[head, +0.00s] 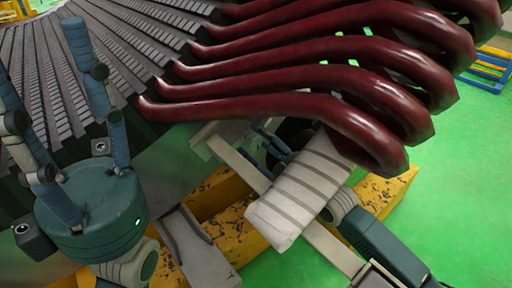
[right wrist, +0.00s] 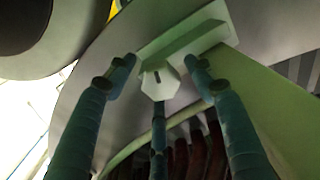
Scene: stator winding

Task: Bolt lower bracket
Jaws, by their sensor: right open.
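A pale bracket (head: 240,162) sits low beside the stator (head: 135,60), partly hidden by a white ribbed block. In the right wrist view the bracket (right wrist: 190,42) is a pale flanged bar with a light hexagonal head (right wrist: 160,83). My right gripper (right wrist: 160,70) is open, with its fingers spread around that head; contact is unclear. In the head view the right gripper (head: 274,147) is mostly hidden behind the block. My left gripper (head: 60,110) is at the lower left, fingers raised and spread, empty in front of the stator.
Dark red coil loops (head: 340,95) overhang the work area from the upper right. The white ribbed block (head: 300,188) stands close to my right arm. A worn yellow frame (head: 228,225) lies below.

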